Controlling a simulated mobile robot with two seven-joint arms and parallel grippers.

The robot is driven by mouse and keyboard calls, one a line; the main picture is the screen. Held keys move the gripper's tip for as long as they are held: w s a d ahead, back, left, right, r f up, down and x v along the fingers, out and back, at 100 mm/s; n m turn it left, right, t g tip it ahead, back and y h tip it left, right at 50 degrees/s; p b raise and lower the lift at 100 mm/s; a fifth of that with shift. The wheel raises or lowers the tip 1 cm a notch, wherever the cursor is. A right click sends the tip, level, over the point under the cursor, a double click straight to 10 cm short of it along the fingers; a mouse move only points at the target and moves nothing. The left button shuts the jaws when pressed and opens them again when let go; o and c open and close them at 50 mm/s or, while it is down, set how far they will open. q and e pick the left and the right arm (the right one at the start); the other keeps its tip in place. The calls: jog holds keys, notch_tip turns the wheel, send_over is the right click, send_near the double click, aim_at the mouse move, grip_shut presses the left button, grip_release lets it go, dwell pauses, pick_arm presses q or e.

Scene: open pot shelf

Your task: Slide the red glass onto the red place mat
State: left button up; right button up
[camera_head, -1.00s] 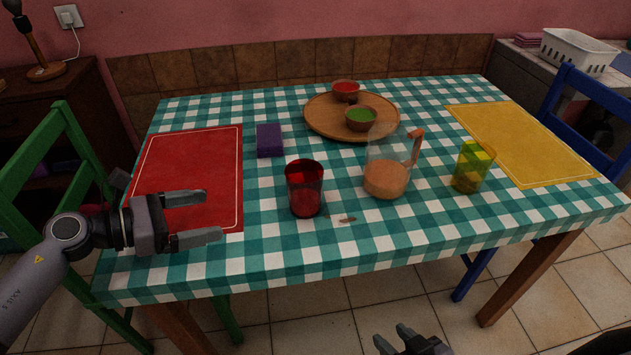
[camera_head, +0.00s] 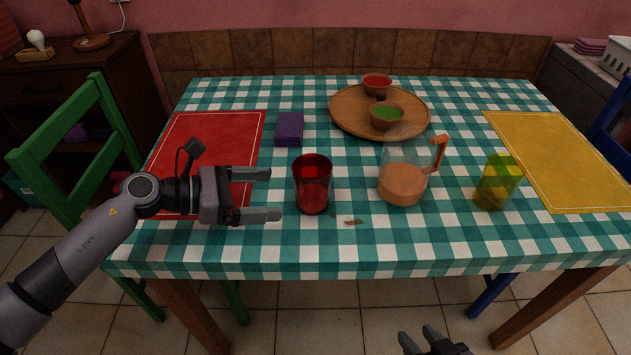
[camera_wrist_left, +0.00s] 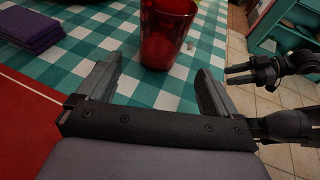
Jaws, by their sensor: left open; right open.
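The red glass (camera_head: 312,186) stands upright on the checkered cloth, right of the red place mat (camera_head: 215,135). My left gripper (camera_head: 274,194) is open and empty, just left of the glass, its fingers pointing at it. In the left wrist view the glass (camera_wrist_left: 166,34) stands beyond and between the two open fingertips (camera_wrist_left: 160,80), apart from them. The red mat (camera_wrist_left: 25,118) shows at the left there. My left arm covers the near part of the mat in the head view. My right gripper (camera_head: 420,338) is open and empty, below the table's front edge.
A pitcher with orange drink (camera_head: 402,182) and a yellow-green glass (camera_head: 497,182) stand right of the red glass. A purple stack (camera_head: 289,129) lies beside the red mat. A wooden tray (camera_head: 345,112) with bowls is behind. A yellow mat (camera_head: 560,160) lies right.

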aim_at(297, 194)
pick_arm(q)
jog(key=b+x, duration=0.1)
jog(key=x, duration=0.6)
jog(key=shift+f+b, duration=0.15)
jog(key=shift+b, duration=0.25)
jog(key=shift+b+x, duration=0.35)
jog(key=shift+x, duration=0.6)
jog(key=shift+w, duration=0.1)
jog(key=c, duration=0.7)
jog(key=shift+o, duration=0.2)
jog(key=shift+a, duration=0.1)
